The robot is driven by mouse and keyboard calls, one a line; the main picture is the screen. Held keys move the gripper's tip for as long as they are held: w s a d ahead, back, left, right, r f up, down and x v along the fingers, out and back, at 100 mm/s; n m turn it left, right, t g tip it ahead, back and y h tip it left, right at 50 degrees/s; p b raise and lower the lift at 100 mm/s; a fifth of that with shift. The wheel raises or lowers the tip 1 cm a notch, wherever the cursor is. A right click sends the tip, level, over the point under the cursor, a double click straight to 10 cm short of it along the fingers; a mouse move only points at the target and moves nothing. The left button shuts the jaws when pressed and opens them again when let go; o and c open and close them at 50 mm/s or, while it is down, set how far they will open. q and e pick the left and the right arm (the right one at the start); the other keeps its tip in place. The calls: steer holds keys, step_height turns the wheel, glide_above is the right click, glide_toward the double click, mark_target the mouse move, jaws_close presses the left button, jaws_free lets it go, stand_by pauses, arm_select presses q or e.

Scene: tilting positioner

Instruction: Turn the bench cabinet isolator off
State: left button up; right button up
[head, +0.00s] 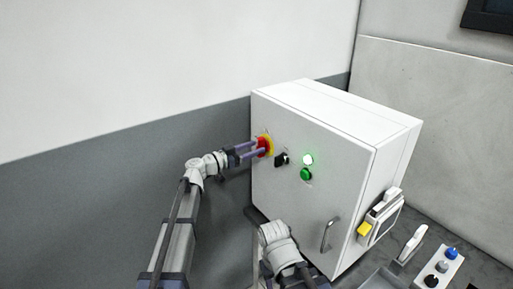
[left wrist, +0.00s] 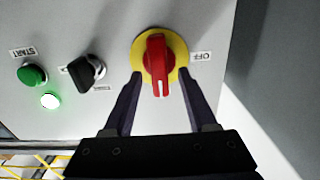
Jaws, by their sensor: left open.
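The bench cabinet isolator (head: 264,145) is a red handle on a round yellow plate on the front of the white cabinet. In the left wrist view the isolator (left wrist: 157,62) has its handle lengthwise up and down the picture, with a white mark at the lower end. An OFF label (left wrist: 200,56) is right of the plate. My left gripper (head: 252,150) is open in front of it. In the left wrist view the fingers of my left gripper (left wrist: 161,76) lie on either side of the handle, with gaps between. My right gripper is not seen.
The cabinet (head: 315,205) also carries a black selector knob (head: 282,159), a lit green lamp (head: 308,160), a green START button (head: 306,174) and a metal door handle (head: 328,235). A small control box (head: 438,268) lies at lower right. Clear wall lies left.

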arm_select(q)
steer(key=shift+x, duration=0.75)
steer(key=shift+c, duration=0.3)
jaws_close()
